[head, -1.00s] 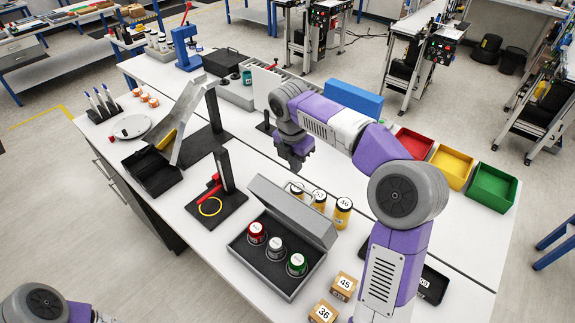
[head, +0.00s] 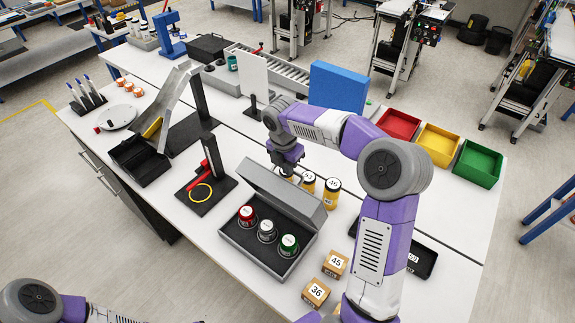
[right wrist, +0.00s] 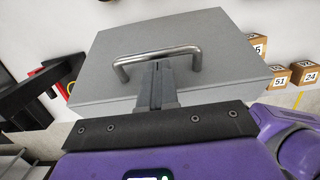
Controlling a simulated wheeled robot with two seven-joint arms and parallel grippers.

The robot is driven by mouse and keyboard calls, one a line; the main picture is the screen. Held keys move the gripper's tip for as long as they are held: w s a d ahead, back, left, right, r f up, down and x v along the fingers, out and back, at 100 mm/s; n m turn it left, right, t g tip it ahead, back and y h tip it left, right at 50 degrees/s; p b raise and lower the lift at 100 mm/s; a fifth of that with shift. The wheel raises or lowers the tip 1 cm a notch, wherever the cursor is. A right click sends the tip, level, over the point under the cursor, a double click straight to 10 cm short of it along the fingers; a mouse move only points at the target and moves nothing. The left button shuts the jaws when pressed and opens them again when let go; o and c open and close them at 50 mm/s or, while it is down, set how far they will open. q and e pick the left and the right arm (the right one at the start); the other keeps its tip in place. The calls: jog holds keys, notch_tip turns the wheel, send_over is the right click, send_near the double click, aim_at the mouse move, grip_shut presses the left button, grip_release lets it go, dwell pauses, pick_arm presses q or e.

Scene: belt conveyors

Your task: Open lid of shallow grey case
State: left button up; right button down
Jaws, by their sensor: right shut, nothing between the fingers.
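The shallow grey case (head: 262,268) sits on the white bench with its lid (head: 285,190) raised and leaning back. In it stand a red-topped jar (head: 247,216), a grey-topped jar (head: 267,231) and a green-topped jar (head: 289,245). My right gripper (head: 288,173) is low behind the lid; its tips are partly hidden in the head view. In the right wrist view the shut fingers (right wrist: 155,68) are at the metal handle (right wrist: 157,56) on the lid's outer face (right wrist: 190,38). Nothing is between them; I cannot tell whether they touch the handle. My left gripper is out of view.
Yellow jars (head: 331,193) stand close behind the case. Numbered boxes (head: 335,264) stand to its right. A black stand with a red arm (head: 208,180) is to its left. Red, yellow and green bins (head: 478,163) line the far right.

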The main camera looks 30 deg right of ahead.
jog(key=d+p, duration=0.1)
jog(key=w+d+p, duration=0.1)
jog(key=d, duration=0.1)
jog(key=d+p, duration=0.1)
jog(key=shift+w+d+f+p, duration=0.2)
jog(key=shift+w+f+p, duration=0.1)
jog(key=shift+w, duration=0.1)
notch_tip(320, 180, up, 10)
jog(key=p, duration=0.5)
jog(key=shift+d, duration=0.15)
